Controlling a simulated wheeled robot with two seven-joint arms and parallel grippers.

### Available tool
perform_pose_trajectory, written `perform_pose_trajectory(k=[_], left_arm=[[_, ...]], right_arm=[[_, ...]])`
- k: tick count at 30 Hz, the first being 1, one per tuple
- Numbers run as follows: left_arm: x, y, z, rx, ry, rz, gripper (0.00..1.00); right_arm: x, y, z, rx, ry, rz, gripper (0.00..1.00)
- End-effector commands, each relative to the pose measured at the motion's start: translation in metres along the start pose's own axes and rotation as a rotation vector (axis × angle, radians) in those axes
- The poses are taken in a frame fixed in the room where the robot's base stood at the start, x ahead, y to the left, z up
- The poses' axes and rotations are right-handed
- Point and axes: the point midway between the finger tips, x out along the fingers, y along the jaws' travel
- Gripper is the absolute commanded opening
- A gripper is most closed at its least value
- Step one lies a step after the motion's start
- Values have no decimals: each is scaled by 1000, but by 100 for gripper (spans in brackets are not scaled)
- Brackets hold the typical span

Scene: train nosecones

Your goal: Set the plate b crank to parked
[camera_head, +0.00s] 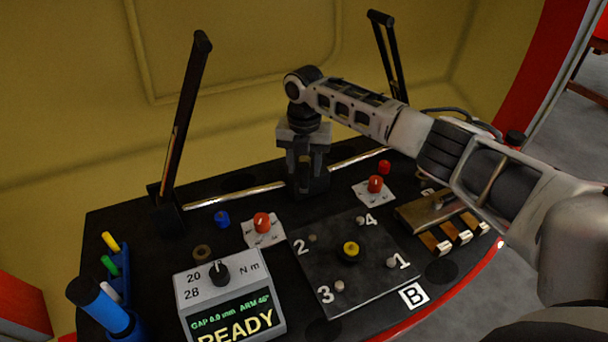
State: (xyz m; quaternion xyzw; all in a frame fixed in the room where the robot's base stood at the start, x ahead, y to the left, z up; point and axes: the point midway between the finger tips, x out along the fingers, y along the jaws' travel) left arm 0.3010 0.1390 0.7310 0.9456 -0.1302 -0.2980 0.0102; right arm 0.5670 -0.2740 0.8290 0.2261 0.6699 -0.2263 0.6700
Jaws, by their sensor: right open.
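A dark square plate (325,275) lies on the console, with a "B" label (413,295) at its front right corner. It carries the numbers 1 to 4, small pale pegs and a yellow-topped black knob (351,250) at its middle. I cannot tell for sure which part is the plate B crank. My right gripper (306,190) points down over the back of the console, behind the plate and apart from the yellow knob. It is open, and I see nothing held; its fingers hide part of the silver bar behind. My left gripper is not in view.
Two tall black levers, left (184,120) and back right (388,55), rise from the console. Red knobs (262,223) (375,184) stand on white labels. A display box (227,295) reads "READY" and "ARM 46°". Colored-handled tools (111,242) stand left; a brass block (425,213) lies right.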

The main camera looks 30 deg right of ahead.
Motion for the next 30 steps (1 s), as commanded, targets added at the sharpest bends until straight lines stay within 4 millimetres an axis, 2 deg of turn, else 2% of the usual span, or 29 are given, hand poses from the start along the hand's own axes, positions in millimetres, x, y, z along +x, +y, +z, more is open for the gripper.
perform_pose_trajectory(k=[3, 7, 18, 23, 30], left_arm=[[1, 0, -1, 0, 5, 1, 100], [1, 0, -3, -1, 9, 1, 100], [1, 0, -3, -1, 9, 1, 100], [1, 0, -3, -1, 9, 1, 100], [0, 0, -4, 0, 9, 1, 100]], right_arm=[[19, 0, -1, -1, 2, -2, 43], [31, 0, 0, 0, 1, -1, 43], [35, 0, 0, -1, 0, 0, 43], [35, 0, 0, -1, 0, 0, 0], [34, -2, 0, -7, 0, -1, 0]])
